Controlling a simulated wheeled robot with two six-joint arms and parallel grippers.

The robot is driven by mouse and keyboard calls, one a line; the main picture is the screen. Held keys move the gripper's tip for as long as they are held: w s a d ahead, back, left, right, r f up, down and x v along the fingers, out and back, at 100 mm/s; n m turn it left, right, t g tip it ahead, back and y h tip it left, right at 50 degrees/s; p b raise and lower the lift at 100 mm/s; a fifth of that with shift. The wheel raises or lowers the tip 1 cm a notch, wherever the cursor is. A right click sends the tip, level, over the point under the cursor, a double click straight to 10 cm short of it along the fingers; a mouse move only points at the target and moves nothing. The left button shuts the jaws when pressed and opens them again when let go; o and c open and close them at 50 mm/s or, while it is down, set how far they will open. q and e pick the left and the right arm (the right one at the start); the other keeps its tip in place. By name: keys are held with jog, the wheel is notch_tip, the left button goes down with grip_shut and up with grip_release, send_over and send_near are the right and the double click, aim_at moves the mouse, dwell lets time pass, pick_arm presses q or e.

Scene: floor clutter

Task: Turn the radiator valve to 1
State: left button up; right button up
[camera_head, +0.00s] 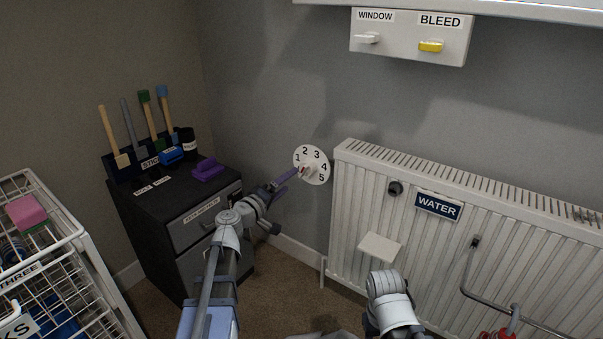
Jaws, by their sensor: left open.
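The radiator valve (316,173) is a white round dial on the grey wall, just left of the radiator. My left gripper (291,176) reaches up from below, with purple fingers at the dial's lower left edge. It is open; I cannot tell whether it touches the dial. My right arm shows low at the centre right, but its gripper is not in view.
A white radiator (350,205) with a WATER label (438,206) fills the right. A dark drawer cabinet (180,215) with brushes and small items stands left. A white wire basket rack (75,235) is at the lower left. A WINDOW and BLEED switch panel (398,47) hangs above.

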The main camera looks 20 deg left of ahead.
aim_at(301, 173)
pick_arm(q)
jog(key=shift+x, duration=3.95)
jog(key=shift+f, duration=0.1)
jog(key=shift+c, duration=0.2)
jog(key=c, duration=1.3)
